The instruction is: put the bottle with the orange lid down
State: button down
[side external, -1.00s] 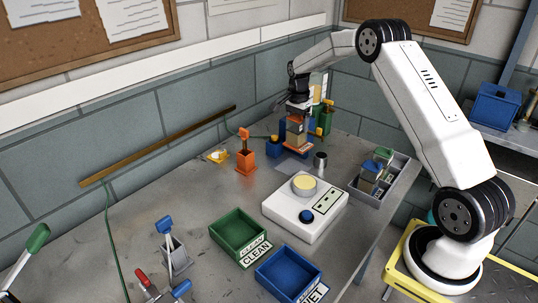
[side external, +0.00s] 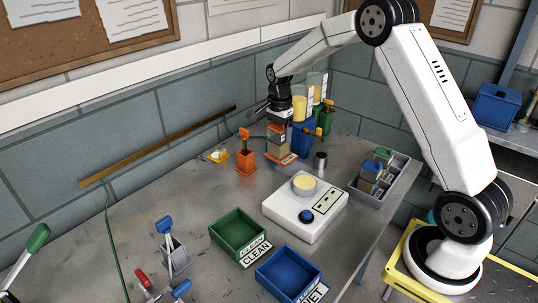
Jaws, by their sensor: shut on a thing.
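My gripper (side external: 278,122) is at the back of the bench, pointing down and shut on the bottle with the orange lid (side external: 276,143). The bottle has a tan body and looks upright. The fingers hide much of its lid. An orange flat piece with a pale marking (side external: 286,159) shows at the bottle's foot. I cannot tell whether the bottle touches what is under it.
A blue tank (side external: 302,138) and a green one (side external: 324,122) stand close on the right. An orange holder (side external: 246,158) stands left. A metal cup (side external: 320,160), white scale (side external: 304,214) and grey rack (side external: 393,178) are nearby. Green (side external: 226,238) and blue (side external: 272,283) bins are in front.

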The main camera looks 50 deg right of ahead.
jog(key=s+a+r, duration=0.2)
jog(key=s+a, duration=1.6)
jog(key=a, duration=0.4)
jog(key=shift+s+m, duration=0.2)
jog(key=shift+m, duration=0.2)
jog(key=shift+w, duration=0.1)
jog(key=w+a+f, duration=0.2)
jog(key=w+f, duration=0.7)
jog(key=w, duration=0.4)
jog(key=shift+f, duration=0.2)
jog(key=shift+w, duration=0.15)
